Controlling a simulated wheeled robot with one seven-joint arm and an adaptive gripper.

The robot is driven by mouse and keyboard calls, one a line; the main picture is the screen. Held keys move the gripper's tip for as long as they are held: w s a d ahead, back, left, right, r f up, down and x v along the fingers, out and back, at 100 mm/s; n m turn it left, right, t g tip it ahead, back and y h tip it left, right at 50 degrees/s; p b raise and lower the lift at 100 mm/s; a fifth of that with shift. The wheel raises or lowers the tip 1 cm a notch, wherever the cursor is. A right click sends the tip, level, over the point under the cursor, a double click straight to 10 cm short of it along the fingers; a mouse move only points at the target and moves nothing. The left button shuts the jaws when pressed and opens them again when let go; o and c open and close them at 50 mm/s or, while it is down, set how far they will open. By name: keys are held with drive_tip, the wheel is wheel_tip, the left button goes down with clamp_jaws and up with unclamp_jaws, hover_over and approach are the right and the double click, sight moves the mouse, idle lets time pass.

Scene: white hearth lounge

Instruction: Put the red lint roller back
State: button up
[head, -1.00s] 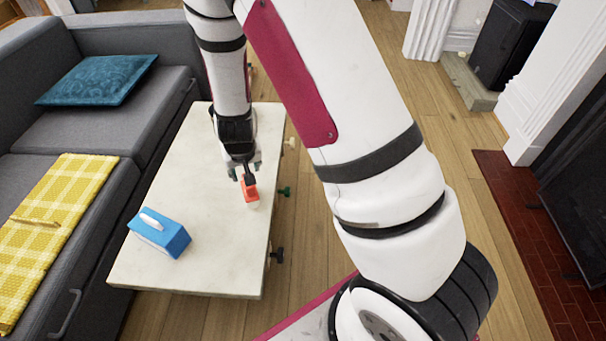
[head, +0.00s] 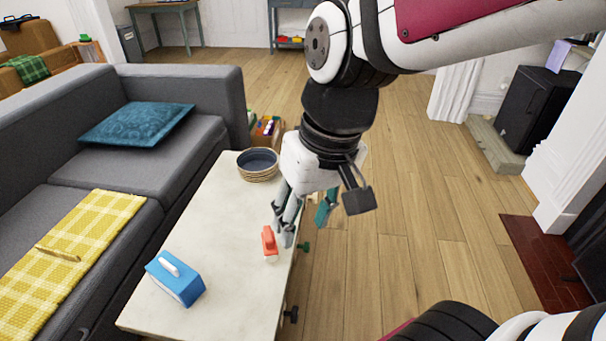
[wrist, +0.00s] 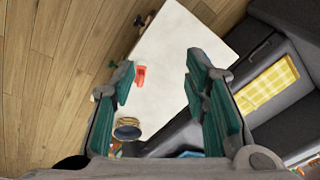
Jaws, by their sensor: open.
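The red lint roller (head: 269,241) rests on the pale table top (head: 225,215) near its right edge, with a pale part at its near end. In the wrist view the red lint roller (wrist: 140,76) shows between the fingers, nearer the left one, with table around it. My gripper (head: 303,222) is open and empty, raised above the table's right edge, apart from the roller and just up and right of it in the head view. Its teal finger pads (wrist: 162,82) are wide apart in the wrist view.
A blue box with a white handle (head: 176,280) stands on the table's near left. A round basket (head: 258,176) stands at its far end. Green (head: 303,247) and black (head: 290,314) knobs stick out from the right side. A grey sofa (head: 185,150) lines the left; the floor to the right is clear.

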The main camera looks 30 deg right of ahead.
drive_tip(key=s+d+r+g+h, duration=0.1)
drive_tip(key=s+d+r, duration=0.1)
drive_tip(key=s, duration=1)
drive_tip(key=shift+s+d+r, duration=0.2)
drive_tip(key=shift+s+d, duration=0.15)
drive_tip(key=shift+d, duration=0.25)
wheel_tip(320, 180, up, 24)
drive_tip(key=t+p, duration=0.3)
drive_tip(key=p, duration=1.9)
drive_tip(key=shift+f+t, duration=0.2)
drive_tip(key=shift+t, duration=0.1)
